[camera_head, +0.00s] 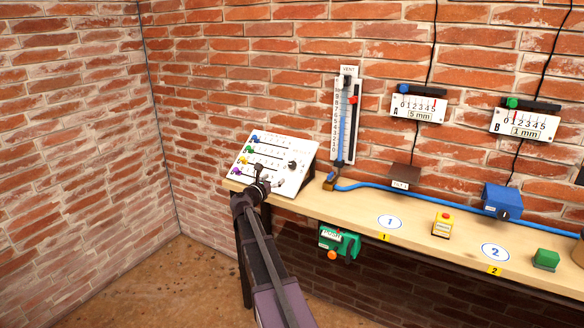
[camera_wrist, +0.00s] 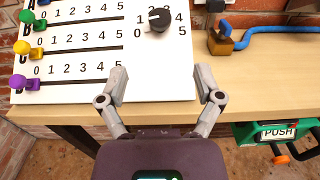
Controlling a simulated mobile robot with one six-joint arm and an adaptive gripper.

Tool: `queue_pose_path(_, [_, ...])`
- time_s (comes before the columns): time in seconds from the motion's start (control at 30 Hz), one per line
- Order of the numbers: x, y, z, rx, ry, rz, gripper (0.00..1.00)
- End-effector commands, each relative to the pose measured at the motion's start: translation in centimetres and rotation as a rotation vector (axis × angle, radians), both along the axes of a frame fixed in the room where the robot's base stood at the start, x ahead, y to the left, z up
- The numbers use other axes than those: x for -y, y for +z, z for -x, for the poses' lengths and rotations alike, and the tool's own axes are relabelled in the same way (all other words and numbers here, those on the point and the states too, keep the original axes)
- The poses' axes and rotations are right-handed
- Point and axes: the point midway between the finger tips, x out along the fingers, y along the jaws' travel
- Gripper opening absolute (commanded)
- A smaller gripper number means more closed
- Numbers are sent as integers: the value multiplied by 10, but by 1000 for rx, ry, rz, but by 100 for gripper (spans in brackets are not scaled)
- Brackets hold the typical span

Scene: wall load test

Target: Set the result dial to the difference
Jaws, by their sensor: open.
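The result dial is a black knob (camera_wrist: 158,20) on a sloped white panel (camera_wrist: 160,85), ringed by numbers including 0, 3, 4 and 5. Its pointer setting is hard to read.
Green (camera_wrist: 24,47), yellow (camera_wrist: 32,12) and purple (camera_wrist: 22,83) slider knobs sit at the left ends of their rows. A blue hose (camera_wrist: 280,34) runs along the bench. A green box marked PUSH (camera_wrist: 275,133) hangs under the bench edge. A yellow button box (camera_head: 443,224) stands farther right.

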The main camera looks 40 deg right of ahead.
Motion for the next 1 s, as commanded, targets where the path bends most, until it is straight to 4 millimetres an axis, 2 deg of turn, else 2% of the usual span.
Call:
queue_pose_path(0.27, [3,0,-2,2,0,-2,84])
queue_pose_path(0.47, [17,0,-9,2,1,-2,84])
queue_pose_path(1.0, [90,0,-40,3,-1,-3,84])
